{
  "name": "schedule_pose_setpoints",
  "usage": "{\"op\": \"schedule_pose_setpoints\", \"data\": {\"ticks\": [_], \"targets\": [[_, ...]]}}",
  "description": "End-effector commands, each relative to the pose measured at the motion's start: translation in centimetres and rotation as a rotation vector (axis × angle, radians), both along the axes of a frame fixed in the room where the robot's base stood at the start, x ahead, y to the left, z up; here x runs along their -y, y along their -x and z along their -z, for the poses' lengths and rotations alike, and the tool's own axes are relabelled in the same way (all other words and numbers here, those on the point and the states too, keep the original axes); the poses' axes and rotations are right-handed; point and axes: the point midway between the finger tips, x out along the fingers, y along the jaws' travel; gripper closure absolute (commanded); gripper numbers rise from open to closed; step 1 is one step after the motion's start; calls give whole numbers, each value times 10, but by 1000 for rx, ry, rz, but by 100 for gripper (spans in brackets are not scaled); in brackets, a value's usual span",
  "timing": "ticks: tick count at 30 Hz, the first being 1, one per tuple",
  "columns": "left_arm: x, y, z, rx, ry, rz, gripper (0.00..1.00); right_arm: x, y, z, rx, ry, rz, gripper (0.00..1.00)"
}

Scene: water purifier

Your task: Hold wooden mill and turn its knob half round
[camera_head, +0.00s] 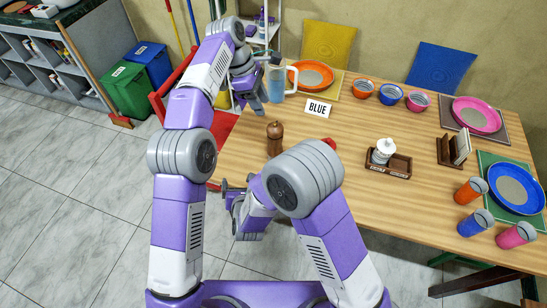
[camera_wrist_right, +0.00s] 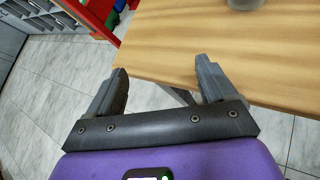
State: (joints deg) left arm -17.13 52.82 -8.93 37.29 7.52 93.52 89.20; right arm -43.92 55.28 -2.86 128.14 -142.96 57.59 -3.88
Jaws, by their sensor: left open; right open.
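The wooden mill (camera_head: 275,138) is dark brown with a round knob on top. It stands upright on the wooden table (camera_head: 330,135) near the table's left edge, in the head view. My left gripper (camera_head: 252,98) is open, behind the mill in the picture and close to the clear pitcher; I cannot tell whether it touches the pitcher. My right gripper (camera_head: 226,190) is open and low at the table's near left edge, apart from the mill. The right wrist view shows its two fingers (camera_wrist_right: 163,80) spread with nothing between them; the mill is not visible there.
My right forearm hides part of the table's near edge and most of a red object (camera_head: 329,143).

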Motion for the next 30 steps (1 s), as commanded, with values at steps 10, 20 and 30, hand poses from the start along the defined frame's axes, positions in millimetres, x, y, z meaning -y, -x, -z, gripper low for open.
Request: {"op": "schedule_pose_setpoints", "data": {"ticks": [10, 20, 30], "targets": [[0, 0, 0, -1, 0, 0, 57, 95, -76, -26, 148, 177, 183, 16], [0, 0, 1, -1, 0, 0, 57, 109, -108, -19, 162, 204, 208, 16], [0, 0, 0, -1, 0, 0, 57, 111, -148, -2, 162, 202, 206, 16]]}}
